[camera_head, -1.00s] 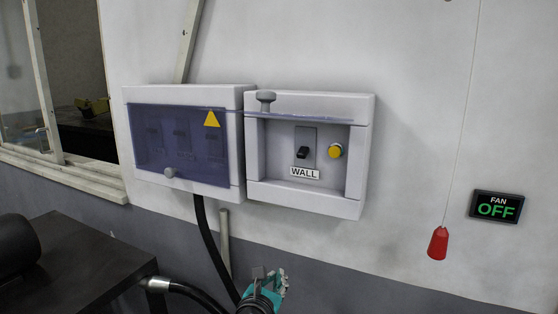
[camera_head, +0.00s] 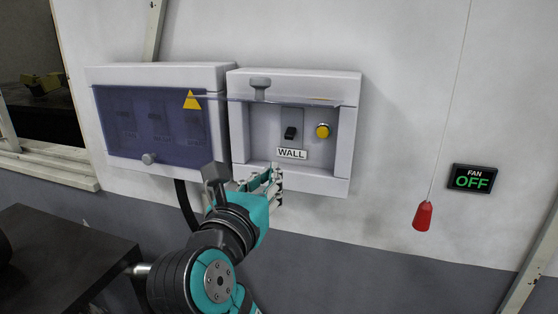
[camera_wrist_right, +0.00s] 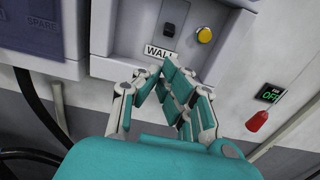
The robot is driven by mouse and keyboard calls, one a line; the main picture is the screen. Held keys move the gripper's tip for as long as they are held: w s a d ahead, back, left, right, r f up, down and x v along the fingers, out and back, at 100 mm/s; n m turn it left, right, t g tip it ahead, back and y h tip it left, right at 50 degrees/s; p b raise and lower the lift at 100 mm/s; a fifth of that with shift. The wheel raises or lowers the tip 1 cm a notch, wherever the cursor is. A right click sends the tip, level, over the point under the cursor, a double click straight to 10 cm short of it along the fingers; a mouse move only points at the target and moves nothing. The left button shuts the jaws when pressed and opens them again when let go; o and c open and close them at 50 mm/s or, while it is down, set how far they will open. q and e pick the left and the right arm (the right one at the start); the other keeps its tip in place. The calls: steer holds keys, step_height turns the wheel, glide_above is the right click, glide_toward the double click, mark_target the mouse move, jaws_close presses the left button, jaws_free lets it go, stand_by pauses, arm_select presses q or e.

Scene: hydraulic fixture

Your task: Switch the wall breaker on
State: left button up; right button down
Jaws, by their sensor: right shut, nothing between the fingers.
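The wall breaker is a small black toggle (camera_head: 290,133) inside the right white box (camera_head: 342,150), above a label reading WALL (camera_head: 291,154). It also shows in the right wrist view (camera_wrist_right: 168,28). The clear cover (camera_head: 300,101) of this box is swung up, with a grey knob (camera_head: 260,83) on it. A yellow button (camera_head: 322,131) sits right of the toggle. My right gripper (camera_head: 276,178) is shut and empty, just below and in front of the box's lower edge. In the wrist view its fingertips (camera_wrist_right: 160,68) are below the WALL label. My left gripper is not in view.
A second box with a closed tinted cover (camera_head: 150,125) and warning triangle (camera_head: 191,100) adjoins on the left. A red pull handle (camera_head: 423,216) hangs on a cord at right, near a FAN OFF sign (camera_head: 472,179). A dark table (camera_head: 65,255) stands lower left.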

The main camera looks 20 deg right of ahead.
steer(key=p, duration=0.4)
glide_toward(289, 148)
steer(key=x, duration=0.5)
steer(key=shift+r, duration=0.1)
steer(key=shift+w+d, duration=0.35)
steer(key=shift+w, duration=0.2)
